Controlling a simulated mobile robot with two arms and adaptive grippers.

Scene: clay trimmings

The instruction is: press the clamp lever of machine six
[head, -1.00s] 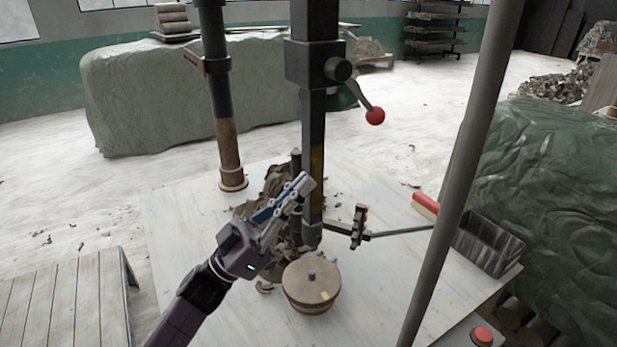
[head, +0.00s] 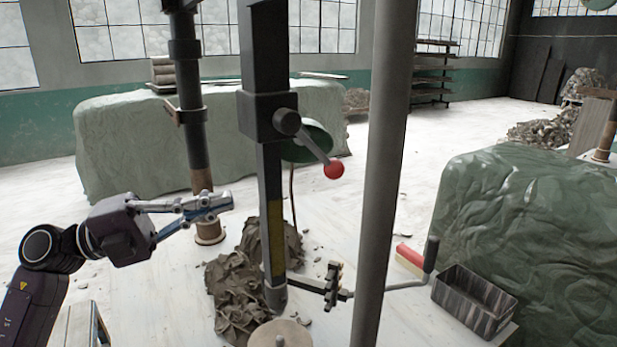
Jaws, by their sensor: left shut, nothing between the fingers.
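A lever with a red ball knob (head: 333,169) slants down to the right from a dark block (head: 268,115) on a square black column (head: 263,45). No number shows on this machine, so I cannot tell whether it is machine six. My left gripper (head: 229,200) is shut and empty. It points right, left of the column and lower in the picture than the knob, apart from the lever. My right gripper is not in view.
Clay trimmings (head: 235,295) are heaped at the column's foot beside a round wooden disc (head: 280,335). A grey pole (head: 385,150) stands right of the lever. A dark tray (head: 474,300) and a red-topped block (head: 411,258) lie at right. Green-covered bulks stand behind and right.

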